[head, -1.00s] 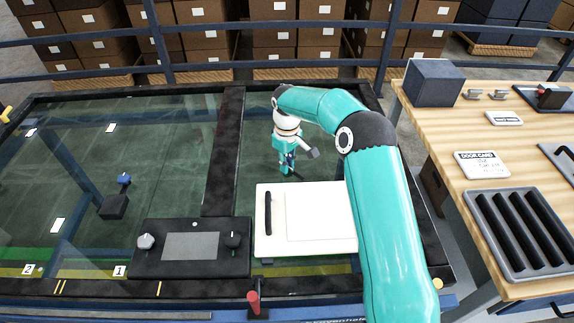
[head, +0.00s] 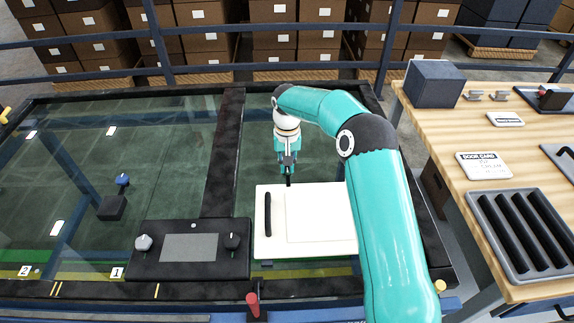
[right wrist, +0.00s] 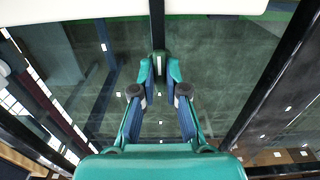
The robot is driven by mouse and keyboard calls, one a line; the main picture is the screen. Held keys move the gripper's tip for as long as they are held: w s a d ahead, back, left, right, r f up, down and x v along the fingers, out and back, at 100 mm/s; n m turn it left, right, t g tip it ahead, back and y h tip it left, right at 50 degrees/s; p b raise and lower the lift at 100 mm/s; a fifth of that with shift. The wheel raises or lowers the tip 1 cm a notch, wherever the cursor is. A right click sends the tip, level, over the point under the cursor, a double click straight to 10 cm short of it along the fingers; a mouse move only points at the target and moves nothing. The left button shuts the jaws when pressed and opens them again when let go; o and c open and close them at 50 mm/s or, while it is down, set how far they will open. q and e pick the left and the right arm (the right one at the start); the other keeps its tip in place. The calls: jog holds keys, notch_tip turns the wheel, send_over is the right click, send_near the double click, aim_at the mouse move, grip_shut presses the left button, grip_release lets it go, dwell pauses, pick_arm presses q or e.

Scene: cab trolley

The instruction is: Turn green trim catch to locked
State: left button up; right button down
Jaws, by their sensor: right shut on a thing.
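My right gripper (head: 288,172) points down just beyond the far edge of the white door panel (head: 262,240). In the right wrist view its fingers (right wrist: 160,76) are closed on a small dark greenish piece with a pale stripe, which I take to be the green trim catch (right wrist: 158,60). In the head view the catch is mostly hidden by the gripper; only a dark bit shows under the fingertips. I cannot read whether it stands at locked. My left gripper is not in view.
A dark control box (head: 140,268) with two knobs and a grey screen lies left of the panel. A red-topped lever (head: 253,303) stands at the front edge. A wooden table (head: 440,140) with cards and a slotted tray (head: 490,262) is at the right.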

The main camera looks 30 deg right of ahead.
jog(key=shift+r, duration=0.1)
dwell(0.3)
jog(key=shift+w, duration=0.1)
jog(key=c, duration=1.2)
grip_release()
notch_tip(320, 180, up, 12)
